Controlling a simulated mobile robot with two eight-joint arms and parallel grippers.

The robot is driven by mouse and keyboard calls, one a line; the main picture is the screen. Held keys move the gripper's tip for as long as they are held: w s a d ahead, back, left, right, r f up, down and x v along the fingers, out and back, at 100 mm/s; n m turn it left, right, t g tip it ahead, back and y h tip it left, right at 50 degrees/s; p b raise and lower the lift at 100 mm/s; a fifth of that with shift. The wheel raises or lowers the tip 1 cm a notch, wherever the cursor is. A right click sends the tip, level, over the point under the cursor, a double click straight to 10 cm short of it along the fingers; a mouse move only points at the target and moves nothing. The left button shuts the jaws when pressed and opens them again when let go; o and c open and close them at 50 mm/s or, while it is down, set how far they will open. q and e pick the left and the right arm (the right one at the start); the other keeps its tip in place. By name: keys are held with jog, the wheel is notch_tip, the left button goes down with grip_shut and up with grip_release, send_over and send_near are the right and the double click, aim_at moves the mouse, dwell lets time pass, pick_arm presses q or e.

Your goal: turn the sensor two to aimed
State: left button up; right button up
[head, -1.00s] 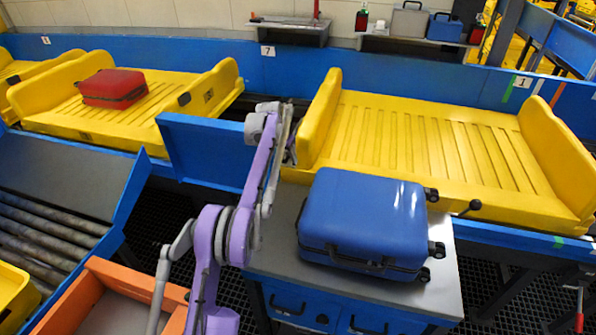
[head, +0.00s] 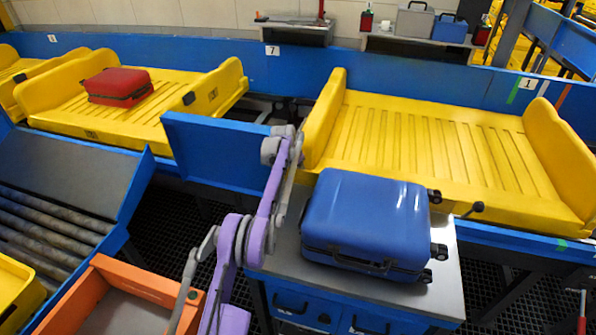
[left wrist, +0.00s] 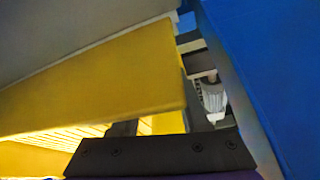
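I cannot make out a sensor marked two in either view. My left arm reaches from the bottom of the head view up to the gap between the two yellow trays; its gripper is hidden there. In the left wrist view my left gripper (left wrist: 160,121) shows two dark grey fingers standing apart, with yellow tray end behind them and nothing clearly held. A pale ribbed cylinder (left wrist: 212,96) shows just beyond the right finger, in a dark gap; I cannot tell what it is. My right gripper is in neither view.
The right yellow tray (head: 425,140) is empty. The left yellow tray (head: 150,119) carries a red suitcase (head: 118,87). A blue suitcase (head: 366,222) lies on a grey-topped cabinet (head: 440,290) right of my arm. A blue panel (head: 215,152) stands left of my arm.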

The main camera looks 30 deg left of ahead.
pick_arm(q)
grip_shut()
jog(key=shift+r+n+y, duration=0.1)
jog(key=shift+n+y, duration=0.2)
jog(key=shift+n, duration=0.5)
jog(key=shift+a+n+y+p, duration=0.15)
jog(key=shift+n+y+p, duration=0.2)
jog(key=shift+n, duration=0.45)
jog(key=shift+o, duration=0.2)
grip_release()
jog(key=v, duration=1)
jog(key=shift+r+b, duration=0.3)
jog(key=shift+b, duration=0.05)
